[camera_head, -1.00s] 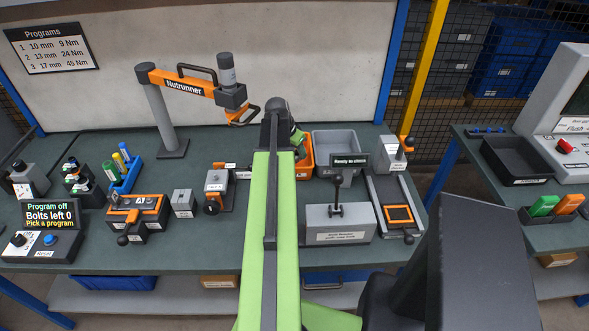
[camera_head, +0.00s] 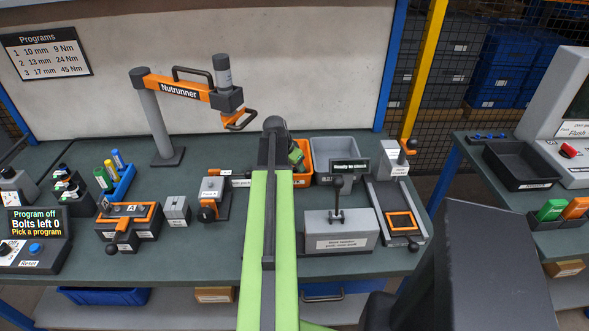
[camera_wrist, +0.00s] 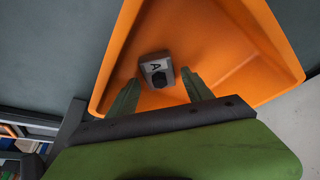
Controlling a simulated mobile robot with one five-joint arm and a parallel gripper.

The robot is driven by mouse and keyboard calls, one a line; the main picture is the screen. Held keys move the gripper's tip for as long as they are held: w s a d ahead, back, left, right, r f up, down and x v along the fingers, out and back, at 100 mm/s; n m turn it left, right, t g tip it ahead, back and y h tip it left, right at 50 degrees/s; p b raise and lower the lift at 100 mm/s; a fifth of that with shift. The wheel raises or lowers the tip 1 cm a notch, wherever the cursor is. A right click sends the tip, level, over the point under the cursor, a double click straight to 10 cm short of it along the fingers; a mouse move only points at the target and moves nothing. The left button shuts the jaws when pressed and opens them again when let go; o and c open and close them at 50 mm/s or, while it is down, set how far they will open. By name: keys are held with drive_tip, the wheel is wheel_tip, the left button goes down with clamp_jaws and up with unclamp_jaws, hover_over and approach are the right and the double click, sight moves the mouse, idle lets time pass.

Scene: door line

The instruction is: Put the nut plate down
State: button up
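The nut plate (camera_wrist: 157,72) is a small grey block with a letter A label and a dark nut on it. It shows in the wrist view over the floor of the orange bin (camera_wrist: 240,50), just beyond my fingertips. My gripper (camera_wrist: 160,78) is open, with its two green fingers on either side of the plate and gaps visible between them and it. In the head view the orange bin (camera_head: 307,168) is partly hidden behind my arm, and the plate is hidden.
A grey bin (camera_head: 335,148) stands right of the orange one. A grey block with a lever (camera_head: 338,232) is in front. The nutrunner (camera_head: 180,90) hangs at the back left. A fixture with orange parts (camera_head: 128,220) stands left.

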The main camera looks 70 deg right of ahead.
idle(0.3)
drive_tip(key=shift+r+p, duration=0.3)
drive_tip(key=p+v, duration=1)
drive_tip(key=v, duration=0.1)
drive_tip(key=shift+a+r+p, duration=0.25)
drive_tip(key=shift+r+p, duration=0.05)
drive_tip(key=shift+p, duration=0.1)
